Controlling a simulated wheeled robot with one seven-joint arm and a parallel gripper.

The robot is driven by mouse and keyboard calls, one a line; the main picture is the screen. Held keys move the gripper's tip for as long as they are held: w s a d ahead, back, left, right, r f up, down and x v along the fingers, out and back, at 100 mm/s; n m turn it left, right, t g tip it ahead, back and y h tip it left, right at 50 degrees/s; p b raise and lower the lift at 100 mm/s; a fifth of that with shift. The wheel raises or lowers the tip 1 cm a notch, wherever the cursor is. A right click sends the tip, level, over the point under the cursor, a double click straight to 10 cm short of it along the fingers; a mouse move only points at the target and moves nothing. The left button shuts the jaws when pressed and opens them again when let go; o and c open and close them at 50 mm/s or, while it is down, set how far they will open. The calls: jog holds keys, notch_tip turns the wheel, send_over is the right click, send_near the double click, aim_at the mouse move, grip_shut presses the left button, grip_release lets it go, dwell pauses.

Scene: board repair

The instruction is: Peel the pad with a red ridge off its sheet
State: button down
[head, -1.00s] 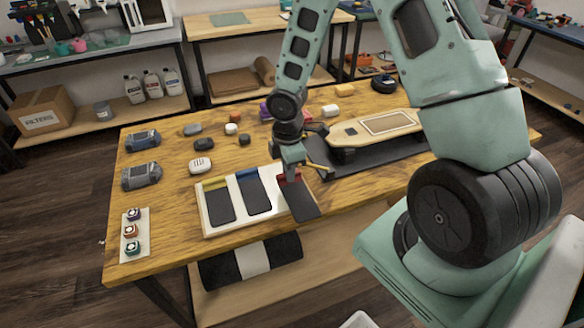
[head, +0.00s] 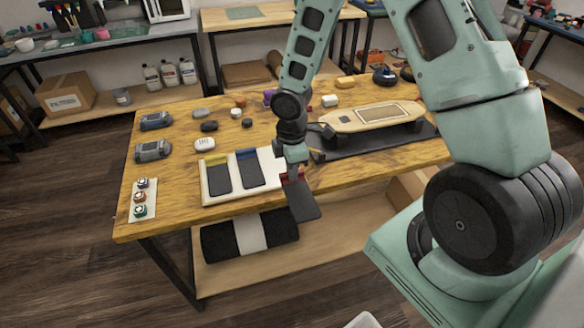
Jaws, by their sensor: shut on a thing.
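The dark grey pad with a red ridge (head: 304,205) is held by my gripper (head: 292,178), which is shut on its ridge end. Only a little red shows around the jaws. The pad hangs tilted past the table's front edge. The white sheet (head: 273,162) lies at the front of the table, with its right part bare where it shows beside my gripper. A pad with a yellow ridge (head: 220,179) and a pad with a blue ridge (head: 251,173) lie on it. My gripper hides the sheet's right end.
A longboard (head: 372,116) stands on a black mat (head: 385,140) right of my gripper. Grey devices (head: 153,151), a white mouse-like object (head: 205,144) and a strip with small round parts (head: 143,200) lie on the left.

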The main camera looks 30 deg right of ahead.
jog(key=shift+r+p, duration=1.2)
jog(key=shift+r, duration=0.15)
